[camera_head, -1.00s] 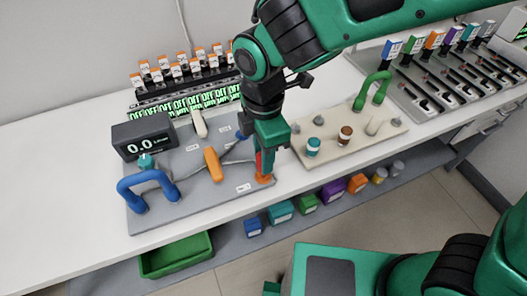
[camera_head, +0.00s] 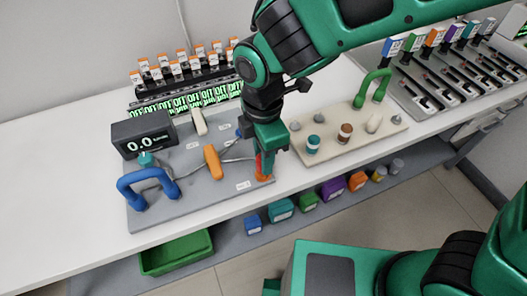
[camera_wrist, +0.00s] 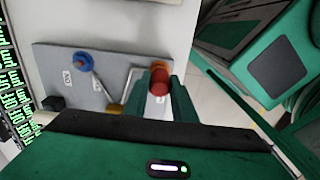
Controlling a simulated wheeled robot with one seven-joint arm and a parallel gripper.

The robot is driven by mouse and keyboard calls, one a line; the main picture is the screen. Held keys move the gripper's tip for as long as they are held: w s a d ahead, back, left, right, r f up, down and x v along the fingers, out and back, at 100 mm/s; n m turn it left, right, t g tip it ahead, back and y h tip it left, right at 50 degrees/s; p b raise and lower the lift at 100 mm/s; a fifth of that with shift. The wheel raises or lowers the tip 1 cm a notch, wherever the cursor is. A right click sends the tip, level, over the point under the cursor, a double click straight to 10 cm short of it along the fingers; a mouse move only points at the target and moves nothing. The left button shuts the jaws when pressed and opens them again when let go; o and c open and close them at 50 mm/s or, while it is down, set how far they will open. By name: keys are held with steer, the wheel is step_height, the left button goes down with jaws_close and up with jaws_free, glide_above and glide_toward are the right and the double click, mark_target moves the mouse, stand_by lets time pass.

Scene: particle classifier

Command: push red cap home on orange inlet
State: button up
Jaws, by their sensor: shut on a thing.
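My gripper (camera_head: 264,165) points down at the right end of the grey panel (camera_head: 205,203). It is shut on the red cap (camera_head: 259,166), which shows as a red cylinder between the fingers in the wrist view (camera_wrist: 159,84). The orange inlet (camera_head: 264,177) is right below the cap at the panel's front right corner, and a little orange shows past the cap in the wrist view (camera_wrist: 159,65). The cap looks in line with the inlet. Whether it touches or is seated cannot be told, since the fingers hide the join.
The panel also carries an orange handle (camera_head: 213,161), a blue arched handle (camera_head: 147,187), a display reading 0.0 (camera_head: 144,136) and a blue knob (camera_wrist: 83,62). A beige board (camera_head: 335,130) with several caps stands to the right. A green bin (camera_head: 176,254) is below.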

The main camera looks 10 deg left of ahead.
steer(key=shift+f, duration=0.95)
steer(key=o, duration=1.1)
steer(key=shift+r, duration=0.1)
step_height(320, 180, up, 11)
steer(key=shift+f, duration=0.15)
